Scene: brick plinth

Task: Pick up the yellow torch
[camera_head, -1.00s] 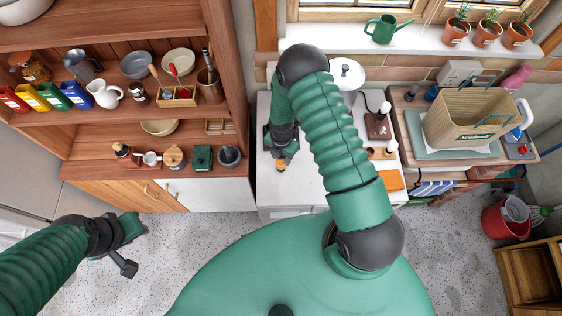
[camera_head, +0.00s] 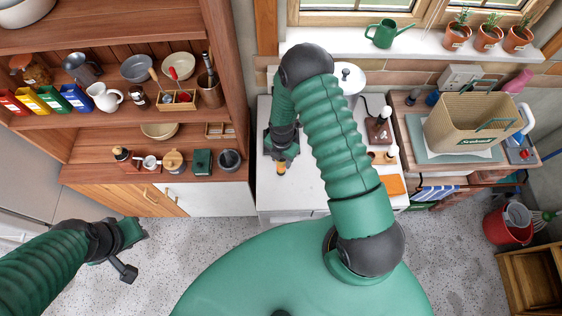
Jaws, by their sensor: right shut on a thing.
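The yellow torch (camera_head: 281,169) is at the left part of the white worktop, with only its orange-yellow end showing below my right gripper. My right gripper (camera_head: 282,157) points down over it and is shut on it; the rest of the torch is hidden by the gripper. I cannot tell whether the torch touches the worktop. My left gripper (camera_head: 132,252) hangs over the speckled floor at the lower left, away from everything.
The white worktop (camera_head: 305,190) is clear around the torch. A wooden shelf unit (camera_head: 232,120) with jars and bowls stands left. At right are an orange block (camera_head: 392,185), a wicker basket (camera_head: 470,120) and a red bucket (camera_head: 508,225).

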